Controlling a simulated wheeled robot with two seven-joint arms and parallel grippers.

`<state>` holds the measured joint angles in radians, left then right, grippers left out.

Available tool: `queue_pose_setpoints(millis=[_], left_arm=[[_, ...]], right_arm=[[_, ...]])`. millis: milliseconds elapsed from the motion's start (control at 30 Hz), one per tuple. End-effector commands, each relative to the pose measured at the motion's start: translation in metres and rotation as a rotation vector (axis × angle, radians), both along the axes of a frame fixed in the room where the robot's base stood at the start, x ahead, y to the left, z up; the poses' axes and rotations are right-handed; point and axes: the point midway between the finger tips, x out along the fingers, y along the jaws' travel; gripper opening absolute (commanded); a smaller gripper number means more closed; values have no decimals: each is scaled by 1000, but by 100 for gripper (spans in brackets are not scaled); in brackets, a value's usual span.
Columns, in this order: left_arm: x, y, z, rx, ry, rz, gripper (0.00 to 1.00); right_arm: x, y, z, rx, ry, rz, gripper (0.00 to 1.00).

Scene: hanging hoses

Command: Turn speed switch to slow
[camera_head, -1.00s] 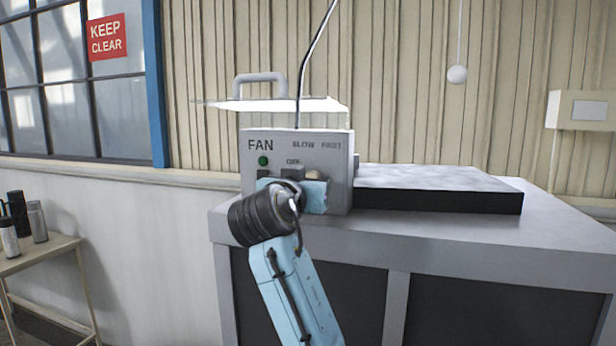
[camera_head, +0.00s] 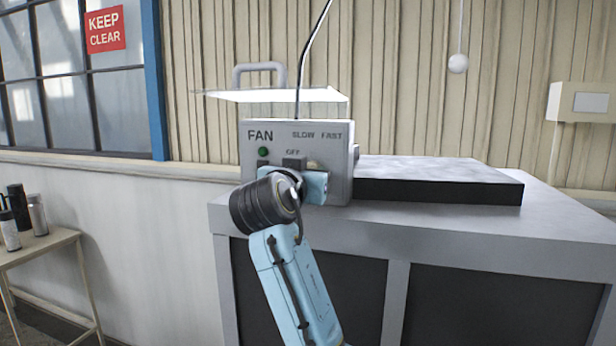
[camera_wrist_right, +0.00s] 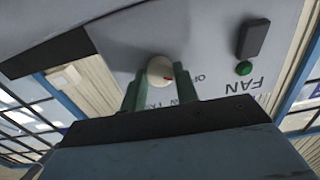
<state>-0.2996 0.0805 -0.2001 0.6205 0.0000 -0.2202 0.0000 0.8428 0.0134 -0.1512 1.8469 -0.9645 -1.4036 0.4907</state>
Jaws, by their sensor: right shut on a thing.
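The grey fan control box (camera_head: 258,182) stands on the workbench. It carries FAN, SLOW, FAST and OFF lettering. In the head view only a sliver of the knob (camera_head: 314,165) shows. My right gripper (camera_wrist_right: 160,84) is shut on the knob, with one green finger on each side. In the head view its arm comes up from below and the wrist covers part of the panel. My left gripper is not in view.
A green button (camera_head: 263,152) sits below FAN, with a dark switch (camera_wrist_right: 253,40) beside it. A dark-edged slab (camera_head: 440,199) lies right of the box. A cable (camera_head: 309,57) rises behind it. A side table (camera_head: 45,243) with bottles stands at the left.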

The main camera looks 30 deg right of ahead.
Motion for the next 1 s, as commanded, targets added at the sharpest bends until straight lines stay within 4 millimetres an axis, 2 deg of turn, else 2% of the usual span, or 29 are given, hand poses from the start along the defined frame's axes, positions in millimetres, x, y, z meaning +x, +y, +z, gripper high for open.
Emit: queue_pose_setpoints(millis=[500,1000], left_arm=[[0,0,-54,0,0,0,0],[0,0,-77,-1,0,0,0]], right_arm=[[0,1,-4,253,-294,2,7],[0,1,-1,448,-525,1,7]])
